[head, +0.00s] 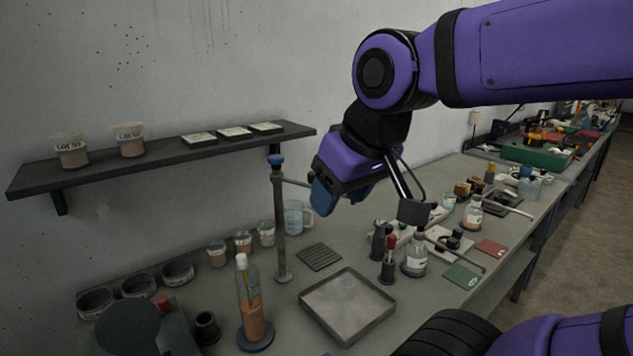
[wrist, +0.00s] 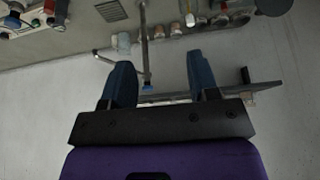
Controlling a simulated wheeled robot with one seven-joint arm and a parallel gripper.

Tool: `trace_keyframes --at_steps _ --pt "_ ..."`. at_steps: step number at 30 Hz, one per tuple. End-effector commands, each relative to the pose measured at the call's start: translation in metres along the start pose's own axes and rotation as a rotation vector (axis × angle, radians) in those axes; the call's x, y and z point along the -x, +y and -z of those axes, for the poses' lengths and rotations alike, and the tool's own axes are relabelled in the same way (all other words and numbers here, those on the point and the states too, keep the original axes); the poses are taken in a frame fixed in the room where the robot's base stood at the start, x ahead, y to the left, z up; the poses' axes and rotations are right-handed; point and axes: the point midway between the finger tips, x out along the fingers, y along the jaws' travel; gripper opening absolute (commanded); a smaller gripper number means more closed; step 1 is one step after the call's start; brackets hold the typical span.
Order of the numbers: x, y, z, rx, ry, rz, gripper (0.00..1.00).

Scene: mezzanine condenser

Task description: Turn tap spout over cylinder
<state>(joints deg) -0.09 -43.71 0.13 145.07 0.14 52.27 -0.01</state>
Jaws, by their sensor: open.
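The tap (head: 280,230) is a thin grey upright post with a blue cap. Its spout (head: 296,182) sticks out to the right near the top in the head view, its end close to or behind my gripper. The glass cylinder (head: 249,300), with orange contents and a white top, stands on a dark base to the front left of the tap. My gripper (head: 340,194) is open with blue fingers, right of the post near spout height. In the wrist view the tap (wrist: 145,45) shows between the open fingers of my gripper (wrist: 161,82), with the spout (wrist: 103,57) toward the left finger.
A square metal tray (head: 314,315) lies in front of the tap, with a dark grooved mat (head: 319,257) behind it. A wall shelf (head: 170,152) holds tubs and is close to the tap's top. Bottles and a stand (head: 414,210) crowd the bench at right.

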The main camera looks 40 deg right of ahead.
Motion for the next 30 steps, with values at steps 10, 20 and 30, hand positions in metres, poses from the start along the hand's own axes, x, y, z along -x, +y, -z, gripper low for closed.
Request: trace_keyframes --at_steps 10,20,30 --pt "0.001 0.016 0.057 0.288 -0.111 -0.02 0.55" --pt "-0.015 0.05 0.132 0.696 -0.261 0.039 0.55" --pt "-0.05 0.101 0.196 1.092 -0.37 0.196 0.55"
